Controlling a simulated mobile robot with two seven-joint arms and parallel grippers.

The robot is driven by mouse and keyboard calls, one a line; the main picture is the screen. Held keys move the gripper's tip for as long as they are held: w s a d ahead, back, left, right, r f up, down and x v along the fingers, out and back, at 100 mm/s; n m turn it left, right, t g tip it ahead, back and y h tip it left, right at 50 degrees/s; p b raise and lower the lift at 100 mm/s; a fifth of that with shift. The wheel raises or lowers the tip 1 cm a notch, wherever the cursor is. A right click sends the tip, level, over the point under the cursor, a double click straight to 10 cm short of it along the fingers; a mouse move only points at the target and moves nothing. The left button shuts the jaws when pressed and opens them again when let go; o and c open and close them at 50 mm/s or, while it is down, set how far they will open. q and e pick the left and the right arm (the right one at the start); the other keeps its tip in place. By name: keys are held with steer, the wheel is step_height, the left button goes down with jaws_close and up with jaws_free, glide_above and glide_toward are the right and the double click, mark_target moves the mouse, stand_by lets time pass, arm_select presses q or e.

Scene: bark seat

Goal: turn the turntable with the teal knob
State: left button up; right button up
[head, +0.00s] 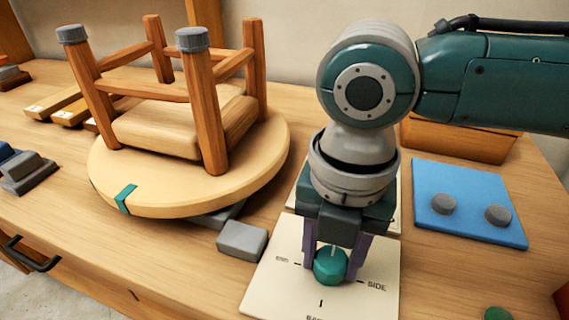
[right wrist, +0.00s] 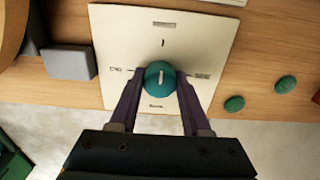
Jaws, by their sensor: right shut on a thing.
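The teal knob (head: 330,266) sits on a cream panel (head: 272,285) with printed marks, one reading "SIDE". My right gripper (head: 334,268) comes down from above with its purple fingers on both sides of the knob, shut on it. In the right wrist view the knob (right wrist: 160,75) lies between the fingertips, and its pale line points along the panel's length. The round wooden turntable (head: 260,172) stands left of the panel, with a teal mark (head: 125,198) on its front left rim. An upturned wooden stool (head: 160,130) with grey-capped legs rests on it. My left gripper is not in view.
A grey block (head: 242,240) sits between turntable and panel. A blue mat (head: 470,203) with two grey discs lies at the right, before an orange-brown box (head: 460,140). Wooden strips (head: 55,105) and grey-blue blocks (head: 28,172) lie at the left.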

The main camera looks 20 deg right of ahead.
jaws_close()
